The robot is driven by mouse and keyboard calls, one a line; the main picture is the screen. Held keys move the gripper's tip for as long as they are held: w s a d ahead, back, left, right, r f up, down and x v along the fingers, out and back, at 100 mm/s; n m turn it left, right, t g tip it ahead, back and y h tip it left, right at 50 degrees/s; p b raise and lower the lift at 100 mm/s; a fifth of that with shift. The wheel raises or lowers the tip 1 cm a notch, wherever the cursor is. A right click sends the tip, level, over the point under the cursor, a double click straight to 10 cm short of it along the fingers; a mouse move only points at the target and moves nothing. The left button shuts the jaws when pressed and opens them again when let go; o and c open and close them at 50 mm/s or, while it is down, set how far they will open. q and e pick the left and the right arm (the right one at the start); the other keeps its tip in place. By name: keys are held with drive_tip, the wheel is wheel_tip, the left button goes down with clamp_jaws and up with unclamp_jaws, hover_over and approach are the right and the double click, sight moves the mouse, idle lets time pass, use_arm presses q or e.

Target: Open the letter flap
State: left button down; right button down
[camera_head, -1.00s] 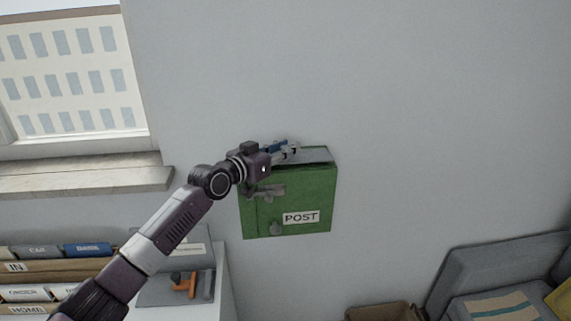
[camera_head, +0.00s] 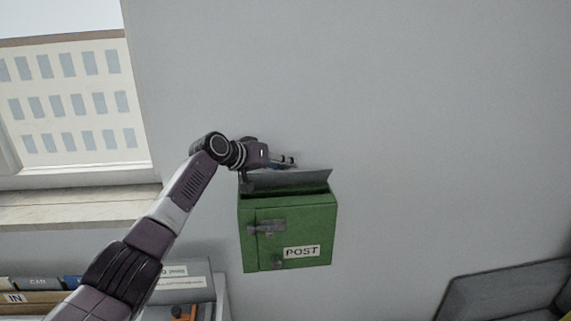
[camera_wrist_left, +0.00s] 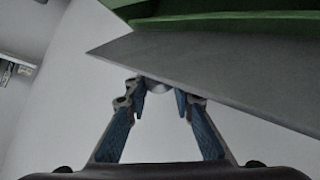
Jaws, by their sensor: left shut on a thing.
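The green post box (camera_head: 305,222) with a white POST label hangs on the grey wall. Its grey letter flap (camera_head: 312,179) stands raised at the top, with a dark slot showing below it. My left gripper (camera_head: 288,161) is at the flap's upper edge, behind and above the box. In the left wrist view, the flap (camera_wrist_left: 215,75) crosses in front of the gripper (camera_wrist_left: 162,97), and the green box (camera_wrist_left: 230,20) lies beyond. The fingers are shut on the flap, with their tips partly hidden by it. My right gripper is out of view.
A window with a sill (camera_head: 80,205) is at the left. A shelf with binders and labelled folders (camera_head: 45,292) stands at the lower left. A grey seat (camera_head: 510,290) is at the lower right. The wall right of the box is clear.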

use_arm(q)
drive_tip(key=shift+w+a+g, duration=0.2)
drive_tip(key=shift+w+g, duration=0.1)
drive_tip(key=shift+w, duration=0.05)
idle(0.4)
drive_tip(key=c, duration=1.6)
unclamp_jaws()
drive_tip(key=shift+s+f, duration=0.1)
drive_tip(key=shift+f, duration=0.1)
